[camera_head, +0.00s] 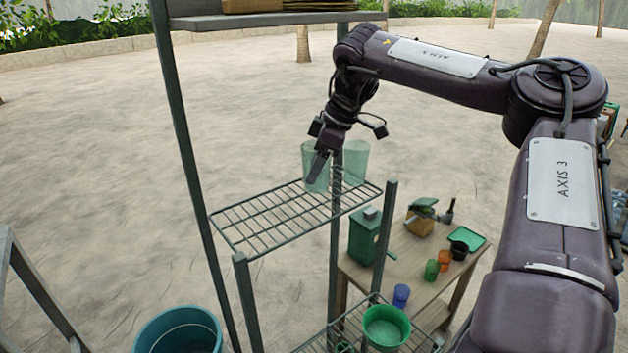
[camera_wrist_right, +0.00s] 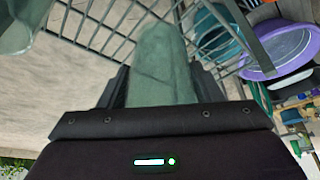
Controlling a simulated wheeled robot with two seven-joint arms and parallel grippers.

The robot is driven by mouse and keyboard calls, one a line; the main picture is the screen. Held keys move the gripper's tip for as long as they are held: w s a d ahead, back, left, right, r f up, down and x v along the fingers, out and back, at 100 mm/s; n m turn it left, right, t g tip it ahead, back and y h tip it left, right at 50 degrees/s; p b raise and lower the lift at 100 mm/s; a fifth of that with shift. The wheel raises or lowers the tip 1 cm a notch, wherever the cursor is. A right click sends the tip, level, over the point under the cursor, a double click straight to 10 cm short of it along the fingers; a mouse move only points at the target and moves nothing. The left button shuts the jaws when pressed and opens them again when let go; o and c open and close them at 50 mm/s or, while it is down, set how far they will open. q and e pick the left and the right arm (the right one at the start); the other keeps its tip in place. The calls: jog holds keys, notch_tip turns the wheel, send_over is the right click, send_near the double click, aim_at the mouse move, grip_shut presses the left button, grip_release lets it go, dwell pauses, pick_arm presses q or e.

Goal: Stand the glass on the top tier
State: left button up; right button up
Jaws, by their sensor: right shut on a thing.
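A translucent green glass (camera_head: 312,160) is held in my right gripper (camera_head: 321,172), at the back part of the rack's wire top tier (camera_head: 270,222). In the right wrist view the held glass (camera_wrist_right: 157,65) fills the space between the two fingers. It looks close to upright; I cannot tell whether its base touches the wires. A second similar glass (camera_head: 356,160) stands just to the right, near the tier's back right corner; part of it shows in the right wrist view (camera_wrist_right: 28,22). My left gripper is not in view.
The tier's front and left are bare. Posts (camera_head: 386,238) rise at its corners. A grey shelf (camera_head: 270,18) lies above. A wooden table (camera_head: 405,262) with a green canister (camera_head: 364,238) and cups is behind right. A green bowl (camera_head: 387,327) is lower; a teal bucket (camera_head: 180,333) is at left.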

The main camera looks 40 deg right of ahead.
jog(key=shift+w+f, duration=0.15)
jog(key=shift+f, duration=0.5)
jog(key=shift+a+f+p, duration=0.2)
jog(key=shift+f+p, duration=0.45)
jog(key=shift+f, duration=0.75)
jog(key=shift+d+f, duration=0.1)
jog(key=shift+d, duration=0.1)
jog(key=o, duration=1.1)
jog(key=shift+a+f, duration=0.1)
